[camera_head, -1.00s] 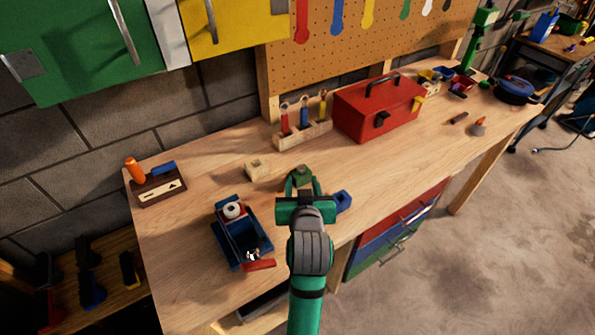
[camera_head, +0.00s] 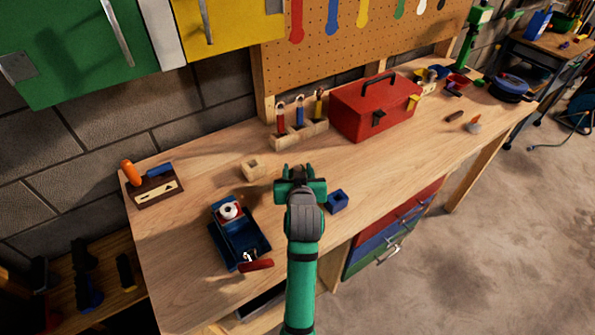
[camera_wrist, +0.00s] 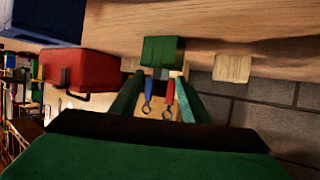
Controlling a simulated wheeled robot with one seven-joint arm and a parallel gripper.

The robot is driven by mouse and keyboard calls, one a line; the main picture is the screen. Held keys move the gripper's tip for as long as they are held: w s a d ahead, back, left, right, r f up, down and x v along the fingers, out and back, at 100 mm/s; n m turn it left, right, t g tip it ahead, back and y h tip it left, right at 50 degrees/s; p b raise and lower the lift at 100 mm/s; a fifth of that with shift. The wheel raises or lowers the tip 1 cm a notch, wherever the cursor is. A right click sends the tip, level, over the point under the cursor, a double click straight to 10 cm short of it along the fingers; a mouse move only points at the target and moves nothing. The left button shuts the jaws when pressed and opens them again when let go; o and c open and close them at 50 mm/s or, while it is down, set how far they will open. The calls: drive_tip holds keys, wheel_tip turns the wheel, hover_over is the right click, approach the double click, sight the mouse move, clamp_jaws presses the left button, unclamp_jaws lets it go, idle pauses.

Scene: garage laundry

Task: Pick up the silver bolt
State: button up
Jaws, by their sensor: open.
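I cannot make out a silver bolt with certainty. A small bright silver piece (camera_head: 249,257) shows at the near end of the blue tray-like object (camera_head: 226,246), beside a red handle-like part; it is too small to identify. My gripper (camera_head: 293,173) is over the middle of the workbench, to the right of and beyond that object. In the wrist view, my gripper's two green fingers (camera_wrist: 161,84) are spread apart with nothing clearly held. A green block (camera_wrist: 162,51) shows just beyond the fingertips; whether they touch it is unclear.
The workbench (camera_head: 185,245) also bears a wooden block (camera_head: 253,169), a blue block (camera_head: 337,201), a tool holder (camera_head: 300,131) and a red toolbox (camera_head: 374,108). Cabinets (camera_head: 85,45) hang over the back left. Bare wood lies right of the blue block.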

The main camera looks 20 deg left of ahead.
drive_tip(key=shift+c, duration=0.4)
clamp_jaws()
